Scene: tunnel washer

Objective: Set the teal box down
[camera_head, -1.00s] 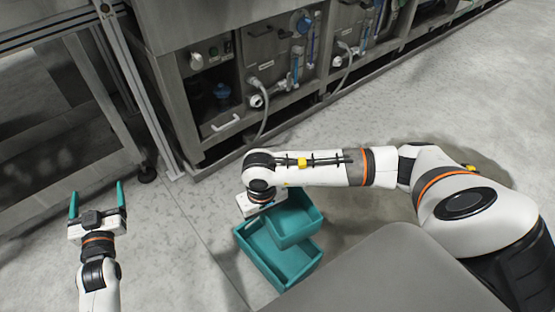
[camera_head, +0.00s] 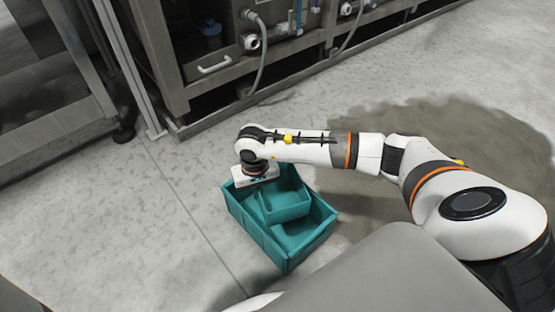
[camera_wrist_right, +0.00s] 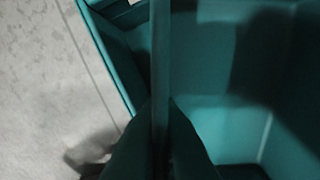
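The smaller teal box (camera_head: 287,208) is inside the outline of a larger open teal box (camera_head: 285,252) on the floor in the head view. It sits towards the larger box's far side; I cannot tell whether it touches the bottom. My right gripper (camera_head: 257,177) is above the small box's left wall, its fingertips hidden in the head view. In the right wrist view, the teal fingers (camera_wrist_right: 160,145) are closed on either side of the small box's thin wall (camera_wrist_right: 160,60). My left gripper is out of view.
The grey steel washer (camera_head: 215,70) runs along the back, with hoses and a handle. A metal frame (camera_head: 120,70) stands at the left. The concrete floor (camera_head: 130,210) left of the boxes is clear; a dark patch (camera_head: 440,130) lies at the right.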

